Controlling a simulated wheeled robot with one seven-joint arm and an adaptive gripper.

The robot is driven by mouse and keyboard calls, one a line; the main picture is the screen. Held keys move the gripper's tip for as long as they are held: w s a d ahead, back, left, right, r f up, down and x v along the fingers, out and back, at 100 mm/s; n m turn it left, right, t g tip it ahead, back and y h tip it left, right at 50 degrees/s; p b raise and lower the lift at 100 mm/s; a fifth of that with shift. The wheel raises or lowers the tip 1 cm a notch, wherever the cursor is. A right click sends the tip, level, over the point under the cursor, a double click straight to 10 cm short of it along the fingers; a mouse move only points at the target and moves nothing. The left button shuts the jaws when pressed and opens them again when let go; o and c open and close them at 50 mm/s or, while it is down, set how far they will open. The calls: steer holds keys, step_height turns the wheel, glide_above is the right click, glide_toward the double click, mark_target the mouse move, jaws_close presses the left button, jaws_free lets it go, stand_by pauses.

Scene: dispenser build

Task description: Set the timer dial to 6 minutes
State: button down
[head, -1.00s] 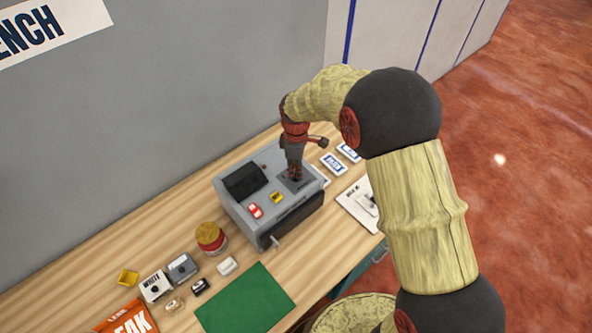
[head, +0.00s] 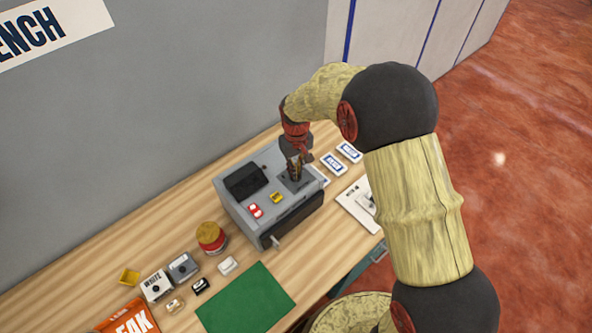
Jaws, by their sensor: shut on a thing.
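The grey dispenser box (head: 236,200) stands on the wooden bench, with a dark recessed panel, a red switch (head: 255,211) and a yellow part (head: 277,198) on its top. My gripper (head: 295,178) points down onto a darker plate at the right of the box's top. Its fingers are shut on the timer dial there. The fingers hide the dial, so its pointer and minute marks cannot be read.
A green mat (head: 245,304) lies in front. White cards (head: 334,164) and a white board (head: 354,207) lie at the right. A grey wall rises behind.

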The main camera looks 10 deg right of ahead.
steer(key=m, duration=0.6)
steer(key=shift+m, duration=0.3)
stand_by(0.4)
steer(key=c, duration=2)
jaws_free()
steer(key=shift+o, duration=0.4)
step_height(320, 180, up, 12)
steer(key=shift+w, duration=0.1)
